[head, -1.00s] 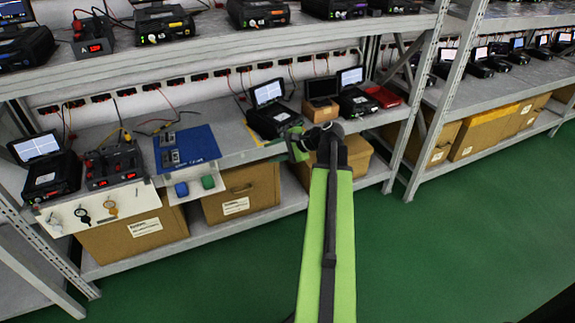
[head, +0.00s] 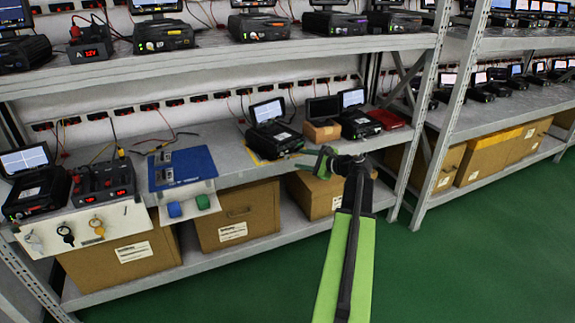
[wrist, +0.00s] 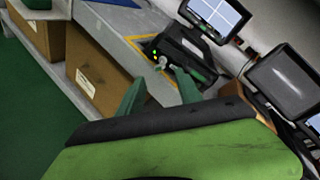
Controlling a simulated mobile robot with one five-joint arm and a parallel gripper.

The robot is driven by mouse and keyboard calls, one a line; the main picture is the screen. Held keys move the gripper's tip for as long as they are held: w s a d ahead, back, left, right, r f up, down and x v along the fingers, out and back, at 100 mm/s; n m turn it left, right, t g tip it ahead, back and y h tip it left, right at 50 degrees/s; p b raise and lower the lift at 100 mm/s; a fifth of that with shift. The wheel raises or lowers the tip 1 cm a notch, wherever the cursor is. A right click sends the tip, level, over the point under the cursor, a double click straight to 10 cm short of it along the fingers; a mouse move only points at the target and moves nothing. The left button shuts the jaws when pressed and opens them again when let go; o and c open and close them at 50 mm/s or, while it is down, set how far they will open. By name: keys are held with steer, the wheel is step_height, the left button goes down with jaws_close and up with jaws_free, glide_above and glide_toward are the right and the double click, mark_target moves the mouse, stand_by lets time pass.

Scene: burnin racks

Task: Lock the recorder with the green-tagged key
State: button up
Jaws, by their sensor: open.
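The recorder (head: 272,138) is a black box with a raised lit screen, on the shelf inside yellow floor tape. In the wrist view the recorder (wrist: 185,50) is ahead, with a pale knob-like part, possibly a key in its lock, and small yellow-green lights on its front. My gripper (head: 322,162) is right of and in front of the recorder, apart from it. In the wrist view my gripper (wrist: 158,78) is open, its green fingers apart with nothing held. Keys with grey, black and orange tags hang on a white board (head: 120,222).
A small brown box (head: 322,132) with a dark screen and another black unit (head: 358,122) stand right of the recorder. A red flat item (head: 388,119) lies beyond. Left is a blue mat (head: 195,168). Cardboard boxes (head: 238,212) fill the lower shelf. The green floor is clear.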

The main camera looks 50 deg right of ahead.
steer(key=b+x, duration=0.1)
steer(key=x, duration=0.5)
steer(key=shift+w+f, duration=0.1)
steer(key=shift+w, duration=0.25)
jaws_close()
